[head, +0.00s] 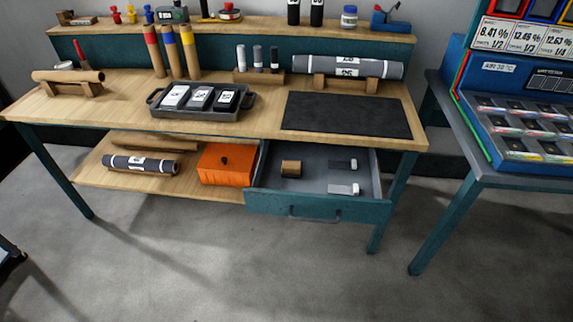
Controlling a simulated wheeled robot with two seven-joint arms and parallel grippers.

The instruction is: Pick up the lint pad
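I cannot tell for certain which thing is the lint pad. The open drawer (318,208) under the workbench holds a small brown block with a darker side (291,169), a small dark piece with a pale end (341,164), and a light grey piece with a pale end (343,189). They lie apart on the grey drawer floor. A flat black mat (345,115) lies on the bench above the drawer. Neither of my grippers is in view.
The wooden bench (120,110) carries a dark tray (200,113) with three labelled items and a grey roll (350,68) on a stand. An orange box (226,165) sits on the lower shelf, left of the drawer. A blue display unit (520,125) stands right. The front floor is clear.

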